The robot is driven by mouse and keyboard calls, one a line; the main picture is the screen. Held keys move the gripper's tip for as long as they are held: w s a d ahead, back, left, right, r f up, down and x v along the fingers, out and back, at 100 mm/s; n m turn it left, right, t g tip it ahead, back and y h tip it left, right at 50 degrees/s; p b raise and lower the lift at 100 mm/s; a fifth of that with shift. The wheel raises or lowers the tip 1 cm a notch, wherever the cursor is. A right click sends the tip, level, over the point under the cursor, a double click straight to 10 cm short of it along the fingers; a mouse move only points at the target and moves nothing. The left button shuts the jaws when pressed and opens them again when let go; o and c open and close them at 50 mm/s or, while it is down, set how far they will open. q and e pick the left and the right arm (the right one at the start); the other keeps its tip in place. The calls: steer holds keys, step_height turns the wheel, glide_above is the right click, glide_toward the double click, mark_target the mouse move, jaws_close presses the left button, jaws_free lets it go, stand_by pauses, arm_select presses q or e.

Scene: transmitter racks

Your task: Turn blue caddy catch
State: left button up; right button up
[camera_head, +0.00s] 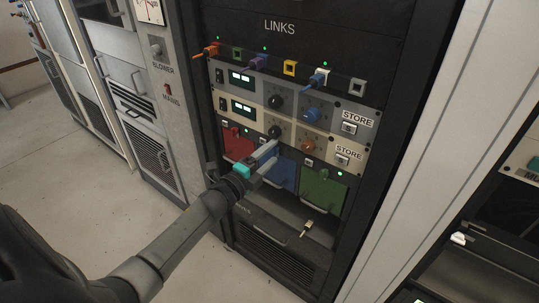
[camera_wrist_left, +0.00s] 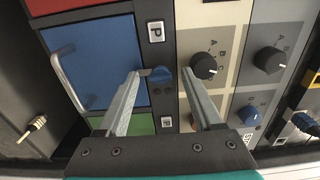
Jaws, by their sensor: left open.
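The blue caddy (camera_head: 285,175) sits in the lower rack row, between the red caddy (camera_head: 237,142) and the green caddy (camera_head: 321,190). My left gripper (camera_head: 271,155) is open in front of the blue caddy's top. In the left wrist view its fingertips (camera_wrist_left: 163,72) stand on either side of the catch; I cannot tell whether they touch it. The gripper hides the catch in the head view.
Black knobs (camera_wrist_left: 204,66) and STORE switches (camera_head: 349,128) sit just above the caddies. Coloured link plugs (camera_head: 318,78) stick out higher up. A loose connector (camera_head: 308,228) hangs below the green caddy. The floor (camera_head: 60,200) at left is clear.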

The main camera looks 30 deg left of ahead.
mark_target(273, 153)
steer(key=shift+w, duration=0.1)
arm_select(q)
steer(key=s+p, duration=0.1)
steer(key=s, duration=0.2)
steer(key=shift+s+a, duration=0.1)
steer(key=shift+s, duration=0.1)
steer(key=s+a+p, duration=0.1)
steer(key=s+p, duration=0.1)
steer(key=s, duration=0.9)
steer(key=shift+s, duration=0.4)
arm_select(e)
steer(key=s, duration=0.1)
steer(key=s+r, duration=0.2)
steer(key=shift+s+a, duration=0.1)
steer(key=shift+a, duration=0.15)
steer(key=shift+s+a+g, duration=0.15)
steer(key=shift+s+g, duration=0.15)
steer(key=shift+s, duration=0.05)
